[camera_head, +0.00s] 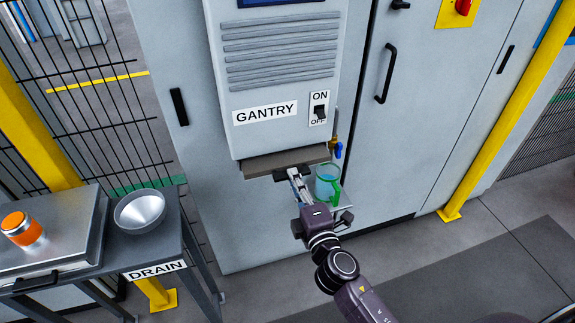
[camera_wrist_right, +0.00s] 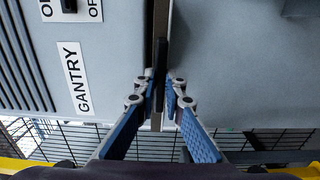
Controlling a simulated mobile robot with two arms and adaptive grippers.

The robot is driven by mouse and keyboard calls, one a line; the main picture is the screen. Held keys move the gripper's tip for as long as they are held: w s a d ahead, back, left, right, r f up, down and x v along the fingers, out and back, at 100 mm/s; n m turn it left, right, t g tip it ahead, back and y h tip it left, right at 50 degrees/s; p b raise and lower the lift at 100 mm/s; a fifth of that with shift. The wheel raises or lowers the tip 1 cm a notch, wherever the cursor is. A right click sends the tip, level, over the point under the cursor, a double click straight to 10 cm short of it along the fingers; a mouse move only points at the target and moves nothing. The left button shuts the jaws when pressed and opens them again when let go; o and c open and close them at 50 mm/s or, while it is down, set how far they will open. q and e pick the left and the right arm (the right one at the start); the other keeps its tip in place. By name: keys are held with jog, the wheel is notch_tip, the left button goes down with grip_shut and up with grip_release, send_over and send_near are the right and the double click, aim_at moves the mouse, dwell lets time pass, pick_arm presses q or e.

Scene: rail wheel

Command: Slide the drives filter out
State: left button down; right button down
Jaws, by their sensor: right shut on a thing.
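The drives filter (camera_head: 262,165) is a flat grey-brown slab at the bottom of the grey GANTRY cabinet (camera_head: 275,135). Part of it shows in front of the cabinet's lower edge; the rest is hidden. In the right wrist view the filter (camera_wrist_right: 161,22) is a thin edge-on strip with a dark handle (camera_wrist_right: 159,75). My right gripper (camera_head: 293,174) reaches up to the filter's front edge. In the right wrist view its blue-padded fingers (camera_wrist_right: 158,95) are closed on the handle from both sides. My left gripper is not in view.
A green-handled jug (camera_head: 328,184) with bluish liquid stands on a small shelf just right of my right gripper, below a blue-handled tap (camera_head: 338,150).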

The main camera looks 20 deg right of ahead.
jog(key=shift+s, duration=0.3)
jog(key=shift+s+b, duration=0.45)
jog(key=shift+s, duration=1.75)
jog(key=shift+s+d+b, duration=0.15)
jog(key=shift+s+b, duration=0.65)
jog(key=shift+s, duration=1.5)
